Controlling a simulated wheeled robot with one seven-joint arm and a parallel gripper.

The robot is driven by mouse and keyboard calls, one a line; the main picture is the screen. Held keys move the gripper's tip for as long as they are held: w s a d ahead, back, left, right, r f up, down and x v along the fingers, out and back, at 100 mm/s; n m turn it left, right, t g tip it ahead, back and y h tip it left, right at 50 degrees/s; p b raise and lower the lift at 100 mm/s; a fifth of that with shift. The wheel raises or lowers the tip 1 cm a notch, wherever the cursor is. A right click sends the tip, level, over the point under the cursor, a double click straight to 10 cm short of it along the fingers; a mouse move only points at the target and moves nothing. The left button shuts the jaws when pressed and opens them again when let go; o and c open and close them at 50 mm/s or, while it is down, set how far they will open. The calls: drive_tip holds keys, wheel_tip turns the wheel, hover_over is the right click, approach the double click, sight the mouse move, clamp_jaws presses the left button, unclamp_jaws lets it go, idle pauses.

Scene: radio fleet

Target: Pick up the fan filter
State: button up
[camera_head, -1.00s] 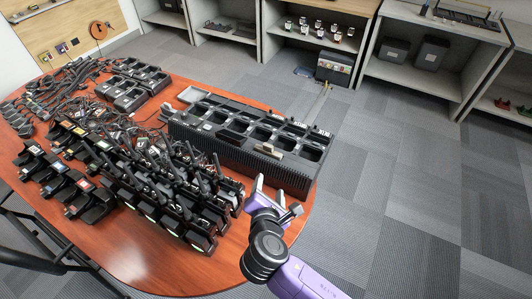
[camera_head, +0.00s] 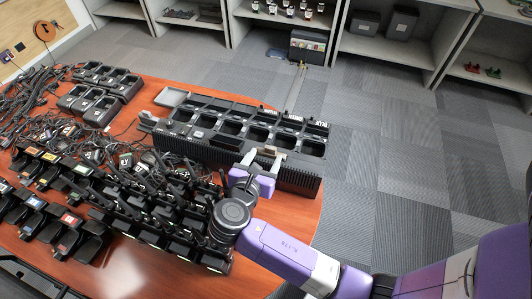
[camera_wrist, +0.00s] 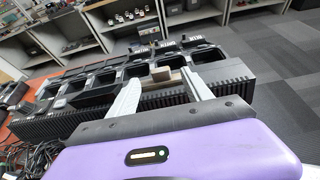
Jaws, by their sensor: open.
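The black multi-slot charger bank (camera_head: 225,152) lies along the table's back edge, and its ribbed front (camera_wrist: 60,124) shows in the wrist view. A small tan-and-dark block (camera_head: 269,151) sits on its top near the right end. It also shows in the wrist view (camera_wrist: 164,74), framed between my fingers. I cannot tell for sure that this block is the fan filter. My gripper (camera_head: 264,160) is open and empty at the bank's front side, its fingers pointing toward the block. In the wrist view my gripper (camera_wrist: 161,82) has one finger on each side of the block.
Several upright radios (camera_head: 165,205) crowd the table left of my arm, with tangled cables behind them. A darker block (camera_head: 227,142) sits on the bank further left. Smaller chargers (camera_head: 100,100) stand at the far left. Carpet floor (camera_head: 400,150) is clear at right; shelves line the back.

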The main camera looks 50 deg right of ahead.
sight(270, 149)
drive_tip(key=x, duration=0.6)
drive_tip(key=shift+d+f, duration=0.15)
drive_tip(key=shift+d, duration=0.1)
clamp_jaws()
